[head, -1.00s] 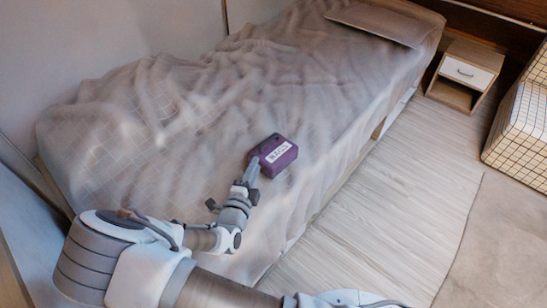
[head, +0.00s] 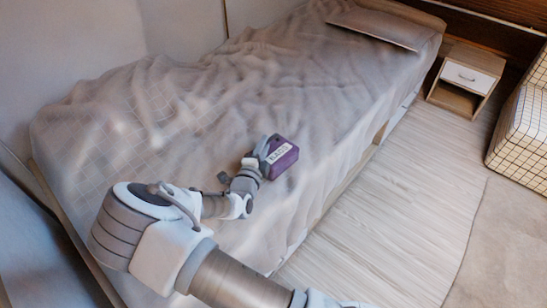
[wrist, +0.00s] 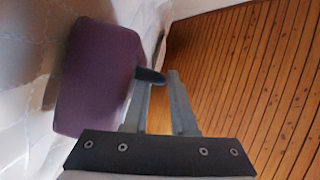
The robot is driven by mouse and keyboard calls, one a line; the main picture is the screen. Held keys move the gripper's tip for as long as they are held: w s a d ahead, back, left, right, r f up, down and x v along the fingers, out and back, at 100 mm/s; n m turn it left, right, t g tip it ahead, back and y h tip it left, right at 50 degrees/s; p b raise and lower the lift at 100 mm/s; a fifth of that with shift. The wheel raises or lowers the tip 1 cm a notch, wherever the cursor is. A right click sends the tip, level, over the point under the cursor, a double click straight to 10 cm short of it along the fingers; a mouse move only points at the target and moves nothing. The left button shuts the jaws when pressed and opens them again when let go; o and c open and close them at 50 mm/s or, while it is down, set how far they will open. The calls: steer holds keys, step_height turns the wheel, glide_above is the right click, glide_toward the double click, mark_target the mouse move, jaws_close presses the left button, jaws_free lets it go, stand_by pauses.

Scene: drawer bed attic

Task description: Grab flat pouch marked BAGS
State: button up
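A purple pouch (head: 284,163) with a white label lies on the bed (head: 330,95), near its right-hand edge. It looks thick and block-like in the head view; the label's lettering is too small to read surely. In the wrist view the pouch (wrist: 95,80) fills the left side, with no lettering visible. My gripper (head: 264,150) is at the pouch's left side in the head view. In the wrist view my gripper (wrist: 161,78) is partly open, with nothing seen between its fingers. The pouch lies left of both fingers; the dark left fingertip overlaps or touches its edge.
A rumpled grey-beige cover spreads over the bed, with a pillow (head: 375,28) at the far end. A nightstand (head: 464,80) and a checked armchair (head: 520,130) stand to the right. Light floor (head: 395,210) lies clear beside the bed.

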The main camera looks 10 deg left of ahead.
jaws_close()
stand_by(1.3)
